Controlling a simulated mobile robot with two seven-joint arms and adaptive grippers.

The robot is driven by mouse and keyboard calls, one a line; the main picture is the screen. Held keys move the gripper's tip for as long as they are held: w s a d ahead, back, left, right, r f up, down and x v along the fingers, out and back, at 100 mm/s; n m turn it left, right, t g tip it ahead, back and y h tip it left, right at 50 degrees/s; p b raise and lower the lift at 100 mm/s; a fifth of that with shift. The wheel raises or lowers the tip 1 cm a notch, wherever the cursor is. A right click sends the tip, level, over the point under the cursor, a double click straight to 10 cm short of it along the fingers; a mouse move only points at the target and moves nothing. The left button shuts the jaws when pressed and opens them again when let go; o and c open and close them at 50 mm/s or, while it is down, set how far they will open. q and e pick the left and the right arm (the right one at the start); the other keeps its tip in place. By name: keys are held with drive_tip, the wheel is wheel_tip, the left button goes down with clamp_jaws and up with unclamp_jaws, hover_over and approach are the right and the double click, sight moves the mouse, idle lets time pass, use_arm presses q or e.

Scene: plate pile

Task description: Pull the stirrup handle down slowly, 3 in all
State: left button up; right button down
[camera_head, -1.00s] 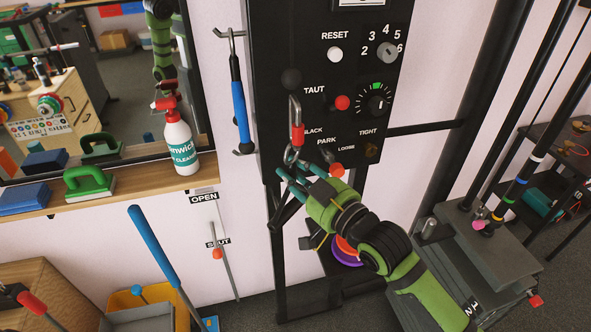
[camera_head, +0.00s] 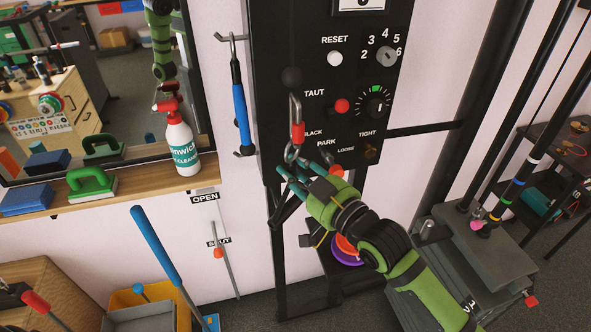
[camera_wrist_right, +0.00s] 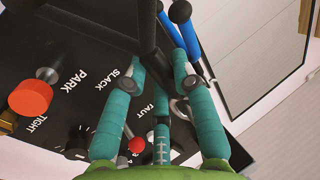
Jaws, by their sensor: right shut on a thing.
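The black stirrup handle (camera_head: 286,210) hangs below a metal clip with a red sleeve (camera_head: 297,132), in front of the black control panel. My right gripper (camera_head: 291,172), with teal fingers, is at the handle just under the clip and is shut on it. In the right wrist view a black bar of the handle (camera_wrist_right: 148,25) lies between the teal fingers, and the metal clip (camera_wrist_right: 181,110) shows behind them. The fingers hide much of the handle. My left gripper is not in view.
The black panel carries a white reset button (camera_head: 335,58), a red knob (camera_head: 342,105) and dials. A blue-handled tool (camera_head: 240,105) hangs left of it. A spray bottle (camera_head: 182,150) and a green-handled brush (camera_head: 92,183) stand on the wooden shelf (camera_head: 135,200).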

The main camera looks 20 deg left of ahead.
sight(296, 155)
drive_tip(key=shift+f, duration=0.35)
drive_tip(key=shift+r+p, duration=1.1)
drive_tip(key=shift+r, duration=0.15)
drive_tip(key=shift+r+p, duration=1.05)
drive_tip(key=shift+p, duration=0.05)
drive_tip(key=shift+r+p, duration=1.05)
drive_tip(key=shift+r, duration=0.1)
drive_tip(key=shift+r+p, duration=1.1)
drive_tip(key=shift+r, duration=0.1)
